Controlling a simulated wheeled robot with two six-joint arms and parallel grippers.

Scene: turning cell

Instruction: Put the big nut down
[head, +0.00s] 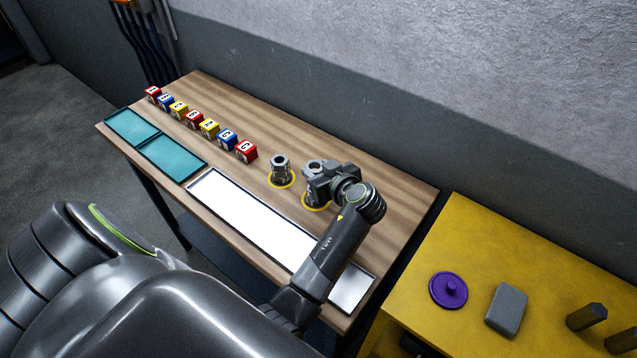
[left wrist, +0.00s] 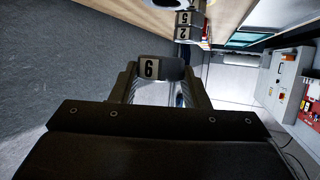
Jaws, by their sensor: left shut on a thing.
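My left gripper (head: 318,178) is over the wooden table (head: 390,190), shut on a grey metal nut (head: 314,165), which I take for the big nut. In the left wrist view the held nut (left wrist: 172,70) shows between the fingers with a pale plate marked 6 or 9. The gripper is above a yellow ring (head: 312,205) on the table and hides part of it; I cannot tell whether the nut touches the table. Another grey nut (head: 280,164) stands to the left inside a second yellow ring (head: 280,184). My right gripper is not in view.
A row of lettered cubes (head: 209,128) runs along the table's back left, near two teal trays (head: 172,158). A long bright tray (head: 235,208) lies along the front edge. A yellow surface (head: 470,235) at right carries a purple knobbed disc (head: 448,290) and a grey block (head: 506,309).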

